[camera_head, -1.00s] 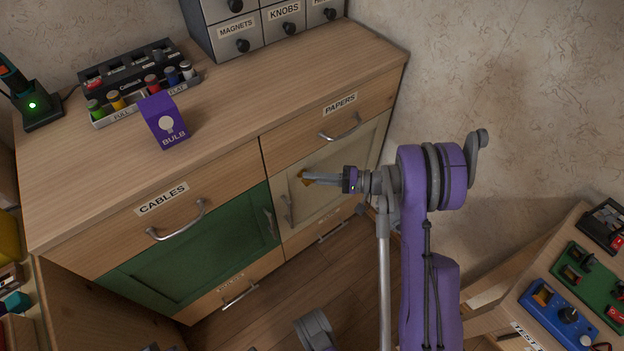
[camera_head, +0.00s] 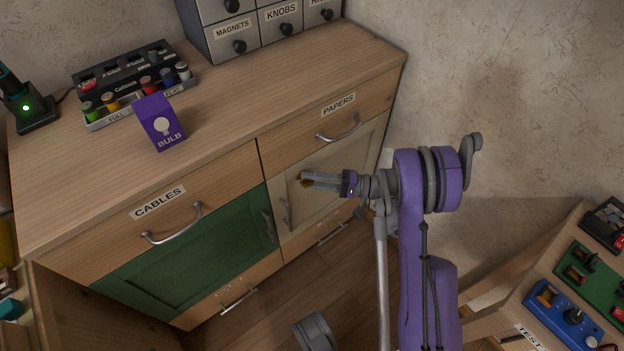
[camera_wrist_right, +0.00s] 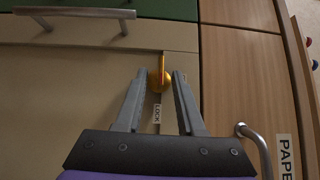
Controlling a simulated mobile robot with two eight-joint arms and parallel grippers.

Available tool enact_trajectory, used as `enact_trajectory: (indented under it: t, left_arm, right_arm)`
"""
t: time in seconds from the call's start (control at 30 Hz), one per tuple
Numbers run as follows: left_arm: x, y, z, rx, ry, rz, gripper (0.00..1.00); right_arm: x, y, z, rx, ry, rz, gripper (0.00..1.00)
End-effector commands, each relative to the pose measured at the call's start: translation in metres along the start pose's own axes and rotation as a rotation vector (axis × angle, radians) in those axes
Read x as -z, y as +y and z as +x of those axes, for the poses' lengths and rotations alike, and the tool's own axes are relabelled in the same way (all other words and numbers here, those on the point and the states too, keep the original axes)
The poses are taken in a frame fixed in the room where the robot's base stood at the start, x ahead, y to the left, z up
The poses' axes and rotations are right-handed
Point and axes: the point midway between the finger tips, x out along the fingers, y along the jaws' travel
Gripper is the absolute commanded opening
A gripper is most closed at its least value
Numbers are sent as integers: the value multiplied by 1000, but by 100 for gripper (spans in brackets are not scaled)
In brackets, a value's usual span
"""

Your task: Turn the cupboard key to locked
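The gold key (camera_head: 304,179) sits in the cream cupboard door (camera_head: 335,173) under the PAPERS drawer. In the right wrist view the key (camera_wrist_right: 161,72) is seen nearly edge-on, in front of a round gold lock. A small LOCK label (camera_wrist_right: 157,113) is on the door beside it. My right gripper (camera_head: 306,181) is at the key. In the right wrist view its fingers (camera_wrist_right: 161,76) are apart, one on each side of the key, with a narrow gap visible on both sides. The fingers partly hide the lock's surroundings. My left gripper is not in view.
The cupboard door's handle (camera_head: 286,214) is left of the key, near the green door (camera_head: 190,255). The PAPERS drawer handle (camera_head: 340,128) is just above. A bulb box (camera_head: 158,122) stands on the worktop. A bench with a blue device (camera_head: 562,315) is at the lower right.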

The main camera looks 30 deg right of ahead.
Motion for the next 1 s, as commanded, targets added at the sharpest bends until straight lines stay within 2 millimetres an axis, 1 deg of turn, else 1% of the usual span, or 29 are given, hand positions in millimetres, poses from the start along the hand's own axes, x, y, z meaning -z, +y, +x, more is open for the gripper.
enact_trajectory:
  t: [0.23, 0.37, 0.47, 0.7, 0.8, 0.9, 1.0]
  left_arm:
    - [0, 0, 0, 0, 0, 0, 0]
    - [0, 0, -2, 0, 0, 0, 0]
    - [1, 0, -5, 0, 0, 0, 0]
    - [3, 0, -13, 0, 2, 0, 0]
    - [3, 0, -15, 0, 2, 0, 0]
    - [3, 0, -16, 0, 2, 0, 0]
    - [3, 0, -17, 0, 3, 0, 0]
  right_arm:
    - [0, 0, -1, 0, 0, 0, 38]
    - [1, 0, -10, -1, 2, -1, 38]
    - [1, -1, -27, -1, 4, -1, 38]
    - [1, -1, -76, -1, 4, -2, 38]
    - [1, -1, -92, -1, 3, -1, 38]
    - [0, 0, -102, 0, 2, 0, 38]
    - [0, 0, -107, 0, 0, 0, 38]
